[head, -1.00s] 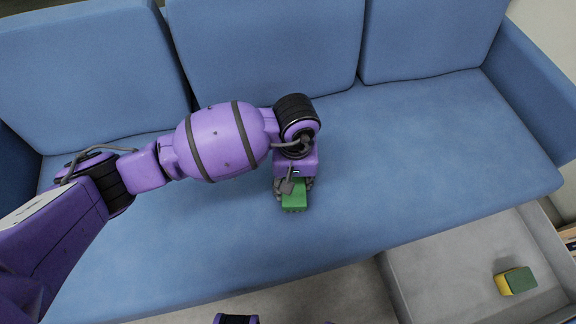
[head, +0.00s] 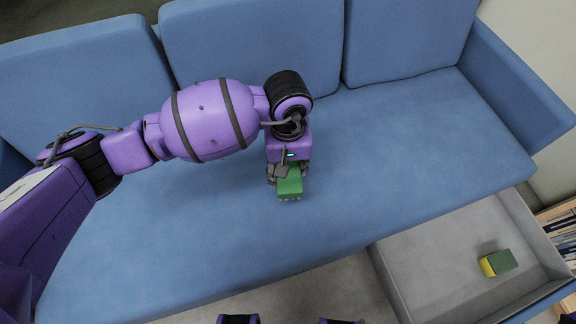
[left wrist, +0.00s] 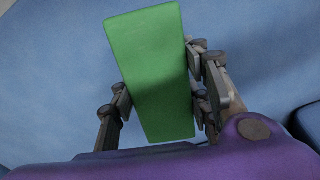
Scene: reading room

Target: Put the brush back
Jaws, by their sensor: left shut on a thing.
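The brush (head: 289,182) shows as a green block with a pale, bristle-like lower edge. My left gripper (head: 287,171) is shut on it, over the middle of the blue sofa seat (head: 400,150). In the left wrist view the brush's flat green top (left wrist: 150,70) lies between the two fingers, its long side running away from the palm. I cannot tell whether its underside touches the seat. My right gripper is not in view.
An open grey drawer (head: 400,272) stands out below the sofa at the lower right. A yellow and green sponge-like block (head: 503,262) lies in it, with bare floor around it. Books (head: 558,222) stand at the right edge. The seat right of my left gripper is clear.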

